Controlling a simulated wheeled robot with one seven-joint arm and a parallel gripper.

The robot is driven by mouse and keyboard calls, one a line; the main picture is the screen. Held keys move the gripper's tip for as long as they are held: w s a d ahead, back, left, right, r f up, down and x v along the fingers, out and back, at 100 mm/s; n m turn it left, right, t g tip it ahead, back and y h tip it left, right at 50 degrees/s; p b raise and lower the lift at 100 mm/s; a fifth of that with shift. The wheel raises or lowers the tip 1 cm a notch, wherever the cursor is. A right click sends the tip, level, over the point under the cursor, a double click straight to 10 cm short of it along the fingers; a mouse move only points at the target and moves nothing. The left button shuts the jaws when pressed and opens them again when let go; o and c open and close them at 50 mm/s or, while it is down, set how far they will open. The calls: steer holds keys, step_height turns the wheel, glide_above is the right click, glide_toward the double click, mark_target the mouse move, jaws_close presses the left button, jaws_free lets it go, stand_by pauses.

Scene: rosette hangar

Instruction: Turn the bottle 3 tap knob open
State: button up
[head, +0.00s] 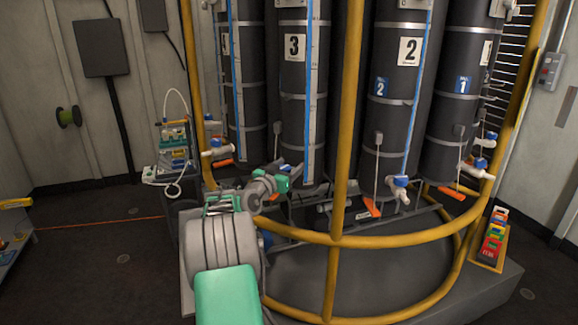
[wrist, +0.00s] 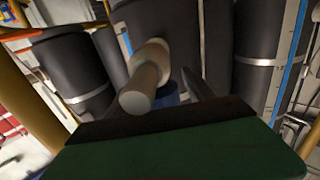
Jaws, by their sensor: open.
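Bottle 3 (head: 293,95) is a tall dark cylinder with a white "3" label, standing upright behind the yellow rail. My gripper (head: 290,174) is at its foot, in front of its tap, and hides most of that tap. A little blue, likely the tap knob (head: 286,167), shows beside the gripper. In the wrist view, the pale tap body (wrist: 148,75) sticks out towards the camera, close to my fingers. A bit of the blue knob (wrist: 170,98) shows below it, mostly hidden by the gripper's dark edge. My gripper is open; I cannot tell whether it touches the knob.
A yellow rail (head: 341,110) runs upright just right of my gripper, and a curved lower rail (head: 400,238) crosses in front. Bottle 2 (head: 402,100) and bottle 1 (head: 460,110) stand to the right, with blue-knobbed taps (head: 399,186). A bottle (head: 243,95) stands left.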

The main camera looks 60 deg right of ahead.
jaws_close()
steer(key=shift+n+t+b, duration=0.55)
steer(key=shift+n+t, duration=0.25)
steer(key=shift+t, duration=0.5)
steer(key=shift+w+r+n+t, duration=0.1)
steer(key=shift+w+n+t, duration=0.25)
steer(key=shift+n+t, duration=0.55)
jaws_free()
steer(key=shift+a, duration=0.1)
steer(key=shift+a, duration=0.1)
